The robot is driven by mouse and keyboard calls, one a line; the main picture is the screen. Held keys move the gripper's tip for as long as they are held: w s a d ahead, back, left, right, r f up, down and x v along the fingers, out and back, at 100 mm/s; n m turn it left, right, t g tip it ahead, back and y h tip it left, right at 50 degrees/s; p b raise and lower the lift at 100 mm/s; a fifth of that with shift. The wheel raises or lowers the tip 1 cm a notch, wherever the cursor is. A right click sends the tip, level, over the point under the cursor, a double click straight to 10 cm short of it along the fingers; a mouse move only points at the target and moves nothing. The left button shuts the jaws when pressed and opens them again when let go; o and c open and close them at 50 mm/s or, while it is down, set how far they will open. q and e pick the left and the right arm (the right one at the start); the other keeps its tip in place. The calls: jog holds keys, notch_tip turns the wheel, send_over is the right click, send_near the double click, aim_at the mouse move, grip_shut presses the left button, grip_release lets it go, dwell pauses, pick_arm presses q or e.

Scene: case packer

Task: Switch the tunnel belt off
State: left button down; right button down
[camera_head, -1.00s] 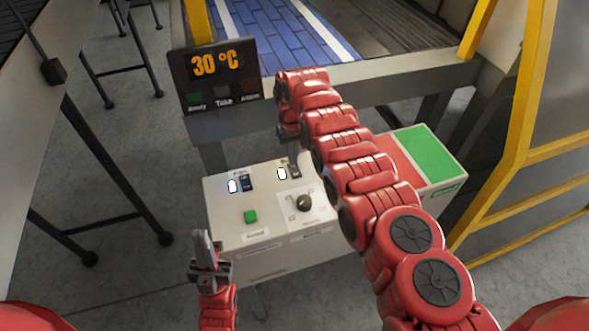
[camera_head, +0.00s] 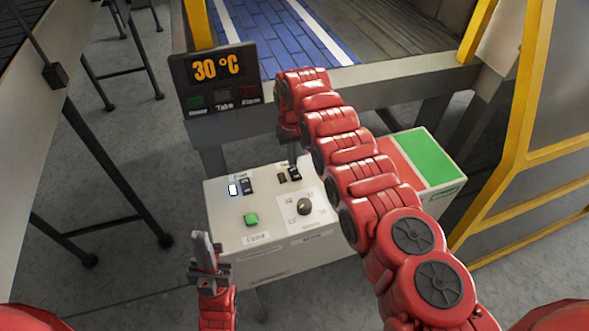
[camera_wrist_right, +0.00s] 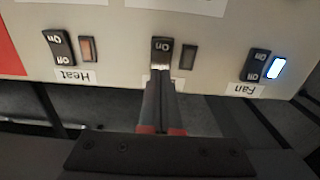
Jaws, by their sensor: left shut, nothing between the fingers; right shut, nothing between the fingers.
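The middle rocker switch (camera_wrist_right: 162,48) is in the right wrist view, with its label mostly hidden behind my fingers. Its lamp (camera_wrist_right: 188,57) is dark. In the head view this switch (camera_head: 295,174) is on top of the white control box (camera_head: 235,220), and the lamp beside it (camera_head: 282,178) is dark. My right gripper (camera_wrist_right: 160,72) is shut and empty, its tips at the near edge of the switch; I cannot tell if they touch. It also shows in the head view (camera_head: 293,161). My left gripper (camera_head: 201,240) is shut and empty, in front of the box.
The fan switch (camera_wrist_right: 256,65) has a lit lamp (camera_wrist_right: 278,67); the heat switch's lamp (camera_wrist_right: 86,49) is dark. A green button (camera_head: 251,220) and a dark knob (camera_head: 304,207) sit nearby. A display (camera_head: 216,76) reads 30 °C. The blue belt (camera_head: 275,35) lies behind.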

aim_at(293, 169)
notch_tip(293, 169, up, 3)
jog(key=shift+f+p, duration=0.15)
jog(key=shift+p, duration=0.55)
notch_tip(293, 169, up, 2)
jog(key=shift+r+p, duration=0.2)
jog(key=shift+p, duration=0.15)
